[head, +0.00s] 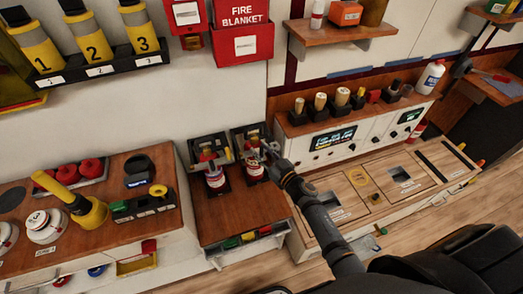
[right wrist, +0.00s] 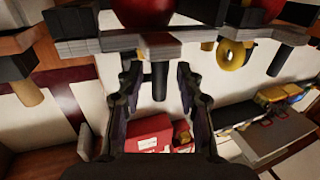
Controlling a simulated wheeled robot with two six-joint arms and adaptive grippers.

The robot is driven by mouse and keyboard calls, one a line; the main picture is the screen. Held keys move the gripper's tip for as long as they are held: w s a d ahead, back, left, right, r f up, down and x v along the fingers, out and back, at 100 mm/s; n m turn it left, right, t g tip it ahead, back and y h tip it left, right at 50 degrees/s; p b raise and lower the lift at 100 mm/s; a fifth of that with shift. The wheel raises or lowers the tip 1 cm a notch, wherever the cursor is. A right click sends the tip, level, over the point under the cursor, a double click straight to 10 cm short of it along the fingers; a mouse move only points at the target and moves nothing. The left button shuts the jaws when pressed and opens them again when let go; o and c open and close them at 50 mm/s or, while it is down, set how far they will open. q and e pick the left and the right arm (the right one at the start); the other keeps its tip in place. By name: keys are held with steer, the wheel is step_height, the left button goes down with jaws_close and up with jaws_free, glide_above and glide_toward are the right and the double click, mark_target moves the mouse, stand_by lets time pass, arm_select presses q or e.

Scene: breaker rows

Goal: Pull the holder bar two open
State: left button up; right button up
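Two dark holders stand side by side on the small wooden counter, each with a bottle in it: the left holder (head: 205,143) and the right holder (head: 239,132). A yellowish bar (head: 249,146) shows at the right holder, close to my right gripper (head: 270,150). I cannot read which holder is number two. In the right wrist view my right gripper (right wrist: 158,78) has its two fingers apart, with a dark peg-like part (right wrist: 158,82) showing between them. Whether the fingers touch it I cannot tell. My left gripper is not in view.
A wooden counter with a yellow torch-like tool (head: 75,201) is at left. A console (head: 350,139) with small displays is at right. A red fire blanket box (head: 244,45) hangs on the wall above. Bare counter (head: 228,217) lies in front of the holders.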

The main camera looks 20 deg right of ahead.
steer(key=shift+c, duration=0.4)
jaws_close()
